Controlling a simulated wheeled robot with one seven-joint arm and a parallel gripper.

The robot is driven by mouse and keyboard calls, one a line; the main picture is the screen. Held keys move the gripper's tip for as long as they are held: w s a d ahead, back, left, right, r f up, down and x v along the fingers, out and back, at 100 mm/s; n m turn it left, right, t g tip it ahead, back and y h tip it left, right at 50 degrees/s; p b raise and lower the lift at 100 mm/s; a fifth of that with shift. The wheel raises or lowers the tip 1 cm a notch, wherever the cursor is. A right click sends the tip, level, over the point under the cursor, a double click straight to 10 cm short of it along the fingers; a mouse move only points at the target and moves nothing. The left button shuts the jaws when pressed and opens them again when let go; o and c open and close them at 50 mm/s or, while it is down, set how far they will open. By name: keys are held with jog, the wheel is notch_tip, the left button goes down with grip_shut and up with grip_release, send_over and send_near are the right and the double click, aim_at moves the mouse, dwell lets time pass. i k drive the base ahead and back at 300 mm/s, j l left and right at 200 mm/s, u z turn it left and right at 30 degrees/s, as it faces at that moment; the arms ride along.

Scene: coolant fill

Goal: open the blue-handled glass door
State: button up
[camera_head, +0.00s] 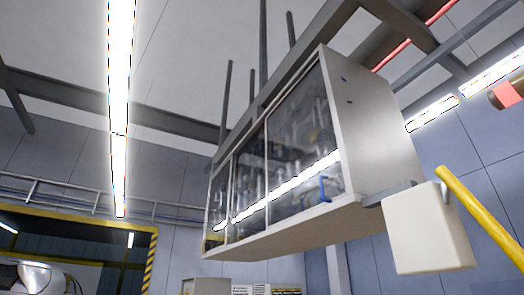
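A white wall cabinet (372,130) hangs high in the middle, seen from below and tilted in the picture. Its front has several glass panels side by side. The blue handle (324,189) is near the bottom right corner of the nearest glass door (298,115), which looks closed. Glassware shows dimly behind the glass, with a long lamp reflection across it. My gripper is not in view.
A white box (430,230) on a grey bracket sits right of the cabinet, with a yellow bar (482,217) beside it. Grey beams and lamps run overhead. A yellow-black striped frame (150,262) is at the lower left. Open air lies below the cabinet.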

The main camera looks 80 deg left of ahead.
aim_at(267, 218)
jog(key=u, duration=2.6)
